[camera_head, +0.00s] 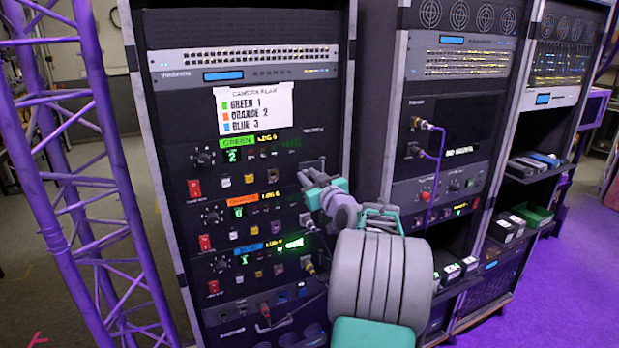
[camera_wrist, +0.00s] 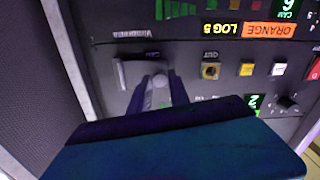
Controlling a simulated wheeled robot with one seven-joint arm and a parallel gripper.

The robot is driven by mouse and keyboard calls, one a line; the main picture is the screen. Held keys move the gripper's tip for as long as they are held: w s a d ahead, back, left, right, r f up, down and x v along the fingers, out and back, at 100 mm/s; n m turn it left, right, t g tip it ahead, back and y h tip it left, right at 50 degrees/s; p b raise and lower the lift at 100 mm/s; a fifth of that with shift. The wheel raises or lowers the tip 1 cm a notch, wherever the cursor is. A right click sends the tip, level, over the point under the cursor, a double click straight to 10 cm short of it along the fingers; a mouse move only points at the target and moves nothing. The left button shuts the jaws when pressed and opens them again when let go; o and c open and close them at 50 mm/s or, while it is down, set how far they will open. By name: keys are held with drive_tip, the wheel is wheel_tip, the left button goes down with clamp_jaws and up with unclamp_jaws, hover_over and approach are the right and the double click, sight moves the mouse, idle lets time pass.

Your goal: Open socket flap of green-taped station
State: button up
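The green-taped station is the top row of the left rack, under a green tape label (camera_head: 237,141). Its socket flap (camera_head: 313,165) is a grey piece at the right end of that row. In the wrist view, which is upside down, the flap (camera_wrist: 130,73) shows as a light grey plate on the dark panel. My gripper (camera_head: 308,181) is at the flap's lower edge in the head view. In the wrist view its two dark fingers (camera_wrist: 158,82) reach the flap. Their gap, contact and the flap's exact angle are unclear.
The orange-taped station (camera_head: 254,202) and blue-taped station (camera_head: 249,248) sit below, with cables near their right ends. A gold OUT connector (camera_wrist: 210,71) is beside the flap. A truss (camera_head: 85,180) stands left; another rack (camera_head: 445,150) stands right.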

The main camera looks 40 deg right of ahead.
clamp_jaws()
idle(1.0)
